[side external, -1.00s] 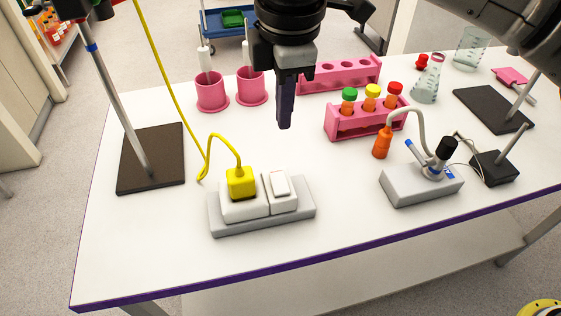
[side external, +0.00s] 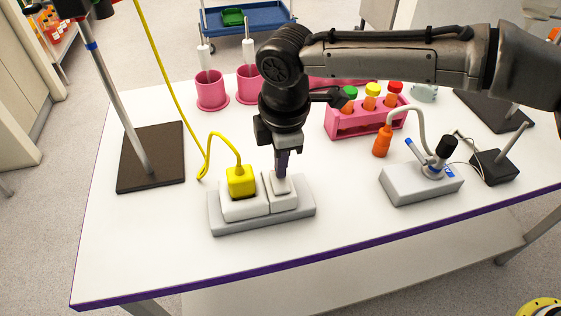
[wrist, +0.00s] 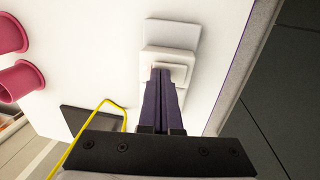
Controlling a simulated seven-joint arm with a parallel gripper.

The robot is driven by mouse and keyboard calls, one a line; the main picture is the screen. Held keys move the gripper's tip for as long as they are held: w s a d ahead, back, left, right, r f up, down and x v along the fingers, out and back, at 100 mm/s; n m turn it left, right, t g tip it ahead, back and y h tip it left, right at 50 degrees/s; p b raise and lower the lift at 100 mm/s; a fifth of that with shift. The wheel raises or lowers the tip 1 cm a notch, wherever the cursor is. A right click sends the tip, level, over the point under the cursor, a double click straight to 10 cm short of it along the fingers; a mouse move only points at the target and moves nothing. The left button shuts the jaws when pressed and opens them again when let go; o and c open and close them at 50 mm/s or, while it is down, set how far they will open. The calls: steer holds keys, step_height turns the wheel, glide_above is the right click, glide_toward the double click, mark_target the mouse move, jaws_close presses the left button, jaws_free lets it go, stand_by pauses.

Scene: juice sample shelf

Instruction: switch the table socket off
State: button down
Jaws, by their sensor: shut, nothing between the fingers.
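The table socket (side external: 229,225) is a grey base on the white table with a yellow plug (side external: 240,183) in its left part and a white rocker switch (side external: 284,187) on its right part. My gripper (side external: 282,174) is shut and empty, pointing down with its fingertips at the switch, seemingly touching it. In the wrist view, my dark fingers (wrist: 160,74) lie together over the near edge of the white switch (wrist: 181,72). The fingers hide part of the rocker, so its tilt cannot be told. The plug is hidden in the wrist view.
A yellow cable (side external: 206,155) runs up from the plug on the left. A stand with a dark base (side external: 151,170) is further left. A pink tube rack (side external: 345,126), an orange tube (side external: 382,142) and a grey device (side external: 420,187) stand to the right. The table front is clear.

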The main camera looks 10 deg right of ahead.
mark_target(283, 186)
steer(key=shift+f, duration=0.15)
steer(key=shift+w+f+g, duration=0.25)
steer(key=shift+f+g, duration=0.1)
steer(key=shift+g, duration=0.05)
steer(key=shift+f, duration=0.1)
steer(key=shift+s, duration=0.1)
steer(key=shift+f, duration=0.1)
steer(key=shift+s, duration=0.9)
step_height(283, 186, up, 15)
steer(key=shift+s, duration=0.25)
